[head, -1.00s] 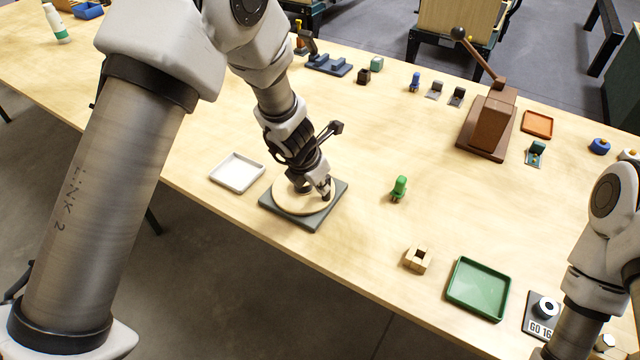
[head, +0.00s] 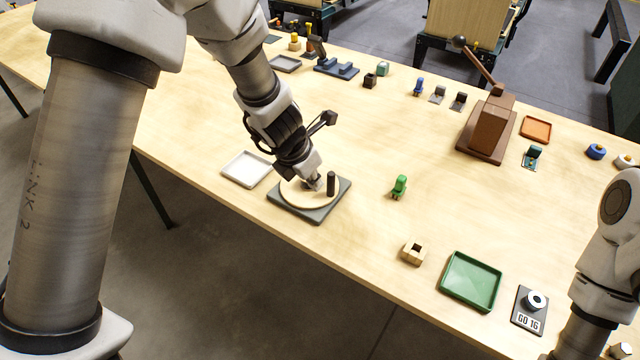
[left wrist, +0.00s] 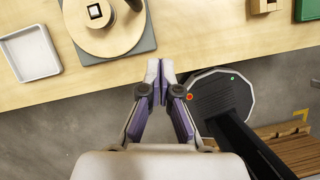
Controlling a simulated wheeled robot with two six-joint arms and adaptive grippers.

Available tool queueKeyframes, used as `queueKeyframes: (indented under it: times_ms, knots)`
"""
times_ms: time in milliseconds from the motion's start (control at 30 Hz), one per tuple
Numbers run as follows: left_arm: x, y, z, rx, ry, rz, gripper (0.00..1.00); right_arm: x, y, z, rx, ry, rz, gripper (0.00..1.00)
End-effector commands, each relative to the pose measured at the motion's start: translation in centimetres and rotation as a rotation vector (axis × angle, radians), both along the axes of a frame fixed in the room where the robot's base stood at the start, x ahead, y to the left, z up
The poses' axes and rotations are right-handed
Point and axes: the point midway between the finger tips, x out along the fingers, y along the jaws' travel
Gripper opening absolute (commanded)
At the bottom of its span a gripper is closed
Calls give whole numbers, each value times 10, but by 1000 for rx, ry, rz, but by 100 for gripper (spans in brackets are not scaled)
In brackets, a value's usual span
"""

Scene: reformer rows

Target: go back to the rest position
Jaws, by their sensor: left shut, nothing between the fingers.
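My left gripper (head: 314,182) is shut and empty. In the head view it overlaps the round wooden disc (head: 296,200), which sits on a square grey base (head: 318,214). A dark upright peg (head: 331,184) stands on the disc to the right of the fingers. In the left wrist view the shut fingertips (left wrist: 160,78) appear over the floor, just off the table edge. The disc (left wrist: 120,35) there lies beyond them, apart, with a square-holed block (left wrist: 99,13) at its middle. My right gripper is out of view; only part of the right arm shows.
A white tray (head: 247,169) lies left of the disc's base. A green peg-like piece (head: 399,188), a wooden holed block (head: 413,252) and a green tray (head: 471,281) lie to the right. A brown lever press (head: 488,125) stands farther back. The table's middle is mostly clear.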

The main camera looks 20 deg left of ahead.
Motion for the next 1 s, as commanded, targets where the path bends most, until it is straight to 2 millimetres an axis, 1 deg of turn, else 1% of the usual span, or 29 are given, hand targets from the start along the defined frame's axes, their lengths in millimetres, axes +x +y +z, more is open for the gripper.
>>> queueKeyframes:
  times_ms: [33, 100, 200, 333, 367, 433, 467, 500, 567, 600, 667, 700, 767, 800, 867, 900, 933, 967, 1000]
  knots:
    - [-3, 0, 11, 0, -1, -1, 0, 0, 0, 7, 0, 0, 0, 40]
    - [-6, 0, 17, 0, 0, 0, 0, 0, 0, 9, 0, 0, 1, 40]
    - [-8, 0, 20, 0, 0, 0, 0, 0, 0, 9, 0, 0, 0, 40]
    - [-9, 0, 18, 0, 2, 0, 0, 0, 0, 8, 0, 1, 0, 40]
    - [-10, 0, 16, -1, 8, -1, 0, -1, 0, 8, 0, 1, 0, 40]
    - [-16, 0, 0, -1, 41, 1, 0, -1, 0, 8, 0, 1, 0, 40]
    - [-21, 1, -12, -2, 66, 1, 0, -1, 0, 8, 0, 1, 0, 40]
    - [-31, 1, -32, -4, 110, 4, 0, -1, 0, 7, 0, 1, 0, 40]
    - [-56, 2, -67, -8, 199, 4, 0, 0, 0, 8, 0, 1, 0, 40]
    - [-80, 4, -92, -3, 268, -15, 0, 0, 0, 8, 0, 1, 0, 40]
    - [-121, 11, -128, 30, 371, -71, 0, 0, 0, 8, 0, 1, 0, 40]
    - [-150, 18, -148, 64, 430, -144, 0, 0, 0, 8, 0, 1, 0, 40]
    - [-194, 31, -175, 123, 502, -311, 0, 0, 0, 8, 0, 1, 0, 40]
    - [-222, 40, -189, 160, 538, -457, 0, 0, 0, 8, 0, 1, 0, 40]
    - [-265, 54, -208, 206, 573, -740, 0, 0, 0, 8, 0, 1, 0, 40]
    - [-294, 63, -218, 226, 572, -987, 0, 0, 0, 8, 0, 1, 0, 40]
    - [-309, 67, -223, 236, 549, -1176, 0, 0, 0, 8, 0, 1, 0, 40]
    - [-319, 70, -226, 243, 510, -1358, 0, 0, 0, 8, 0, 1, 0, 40]
    - [-327, 70, -229, 254, 438, -1584, 0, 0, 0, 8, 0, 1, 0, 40]
